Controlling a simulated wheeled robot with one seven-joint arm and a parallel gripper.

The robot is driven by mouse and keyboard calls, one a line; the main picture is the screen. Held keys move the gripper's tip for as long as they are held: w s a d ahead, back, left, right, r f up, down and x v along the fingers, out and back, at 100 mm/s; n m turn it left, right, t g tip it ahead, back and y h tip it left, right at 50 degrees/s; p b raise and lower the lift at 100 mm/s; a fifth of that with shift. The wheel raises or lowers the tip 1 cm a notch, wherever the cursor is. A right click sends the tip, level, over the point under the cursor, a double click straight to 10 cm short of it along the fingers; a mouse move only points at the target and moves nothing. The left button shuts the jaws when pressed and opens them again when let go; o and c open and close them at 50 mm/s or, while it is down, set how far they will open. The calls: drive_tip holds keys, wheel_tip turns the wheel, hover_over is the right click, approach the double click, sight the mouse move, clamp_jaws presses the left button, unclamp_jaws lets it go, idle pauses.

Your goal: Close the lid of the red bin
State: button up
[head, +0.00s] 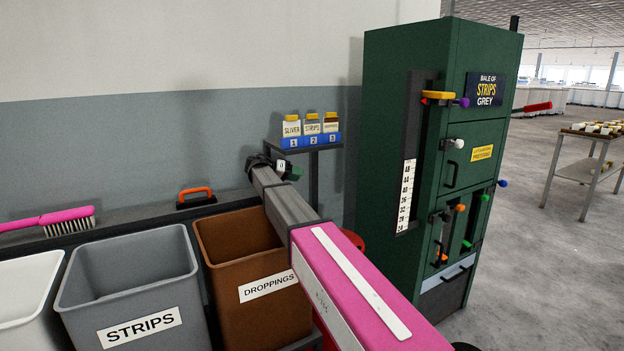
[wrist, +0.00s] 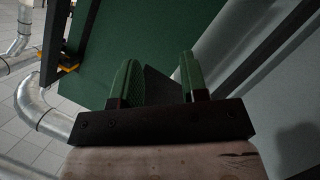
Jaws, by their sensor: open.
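The red bin is mostly hidden behind my pink arm in the head view. A curved piece of red (head: 354,239) shows past the arm's right edge, and a narrow strip of red shows low on its left. I cannot tell from these pieces how the lid stands. My gripper (head: 288,171) is at the far end of the arm, in front of the small jar stand. In the wrist view its two green fingers (wrist: 159,75) are apart with nothing between them. A large green surface lies beyond them. The red bin does not show in the wrist view.
A brown droppings bin (head: 217,277), a grey strips bin (head: 88,308) and a white bin (head: 25,285) stand open to the left. Labelled jars (head: 312,124) sit on a stand by the wall. A tall green press (head: 385,120) stands right. Open floor lies beyond it.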

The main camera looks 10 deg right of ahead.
drive_tip(key=s+x, duration=0.1)
drive_tip(key=x, duration=0.6)
drive_tip(key=shift+w+d, duration=0.2)
drive_tip(key=shift+w, duration=0.35)
clamp_jaws()
idle(0.8)
unclamp_jaws()
drive_tip(key=shift+a, duration=0.1)
drive_tip(key=v, duration=1)
drive_tip(key=shift+a, duration=0.35)
